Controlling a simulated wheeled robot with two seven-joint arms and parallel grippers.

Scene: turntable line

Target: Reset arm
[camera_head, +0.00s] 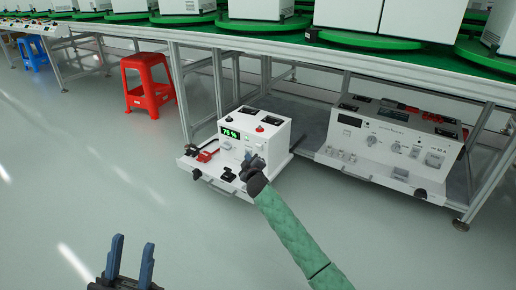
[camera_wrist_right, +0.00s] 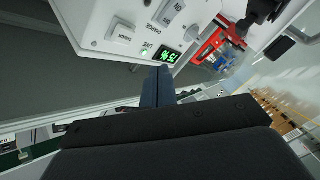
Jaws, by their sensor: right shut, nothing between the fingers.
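My left gripper (camera_head: 130,264) is at the bottom left of the head view. Its two blue-grey fingers stand apart with nothing between them. My right arm, in a green sleeve, reaches in from the lower right, and my right gripper (camera_head: 250,166) is at the front of a white control box (camera_head: 270,139). In the right wrist view its fingers (camera_wrist_right: 160,72) are together and empty, close to the box's panel. The box has a lit green display (camera_head: 230,133), which also shows in the wrist view (camera_wrist_right: 168,56). Whether the fingers touch the panel cannot be told.
A larger white instrument (camera_head: 385,142) stands right of the box under the green-topped line table (camera_head: 230,38). Metal table legs rise close behind the box. A red stool (camera_head: 147,84) and a blue stool (camera_head: 32,55) stand at the left.

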